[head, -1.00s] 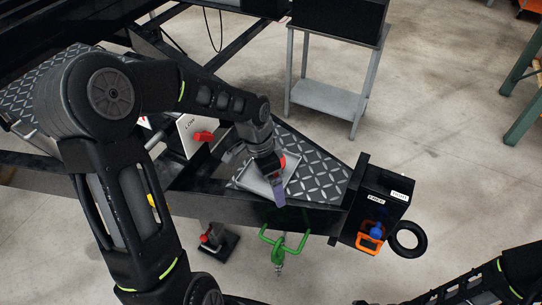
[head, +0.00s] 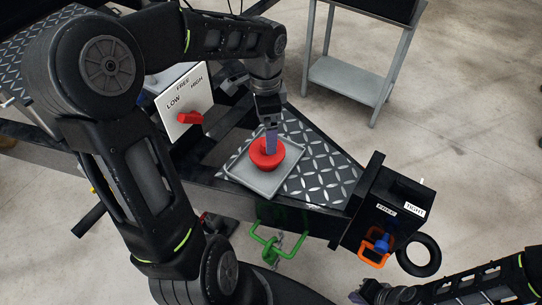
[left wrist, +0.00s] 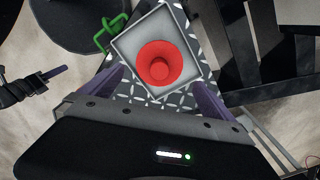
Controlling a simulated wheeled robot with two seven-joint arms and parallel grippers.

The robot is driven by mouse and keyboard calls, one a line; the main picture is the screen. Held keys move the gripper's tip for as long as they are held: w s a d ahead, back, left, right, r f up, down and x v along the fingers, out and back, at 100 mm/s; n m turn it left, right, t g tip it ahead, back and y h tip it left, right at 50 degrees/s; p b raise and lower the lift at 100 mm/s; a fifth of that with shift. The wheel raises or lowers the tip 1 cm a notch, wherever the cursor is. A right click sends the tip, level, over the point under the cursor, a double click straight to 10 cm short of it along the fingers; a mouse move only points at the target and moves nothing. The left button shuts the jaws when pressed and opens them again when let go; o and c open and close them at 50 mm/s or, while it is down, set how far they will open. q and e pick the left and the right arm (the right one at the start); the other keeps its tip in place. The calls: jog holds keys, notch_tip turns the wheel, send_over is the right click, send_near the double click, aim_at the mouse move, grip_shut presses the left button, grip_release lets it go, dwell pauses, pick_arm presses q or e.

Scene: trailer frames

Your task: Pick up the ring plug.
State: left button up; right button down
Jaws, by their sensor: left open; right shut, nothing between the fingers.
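The red ring plug (head: 263,159), a round red disc with a stub in its middle, lies in a shallow grey tray (head: 268,184) on the diamond-plate deck. In the left wrist view the plug (left wrist: 160,63) sits in the tray (left wrist: 130,47), ahead of and between the spread purple fingers. My left gripper (head: 270,138) is open and points down over the plug; its finger hides part of the plug in the head view. I cannot tell whether it touches. My right gripper (head: 362,295) is shut and empty at the bottom edge, well away from the plug.
A white LOW/FREE/HIGH panel with a red lever (head: 189,118) stands left of the tray. A green handle (head: 268,252) hangs below the deck edge. A black box (head: 388,207) with an orange latch (head: 374,246) and black ring (head: 418,256) stands at right.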

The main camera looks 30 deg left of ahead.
aim_at(257, 153)
pick_arm(q)
jog(key=shift+f, duration=0.35)
jog(key=shift+f, duration=1.25)
jog(key=shift+f, duration=2.6)
jog(key=c, duration=1.5)
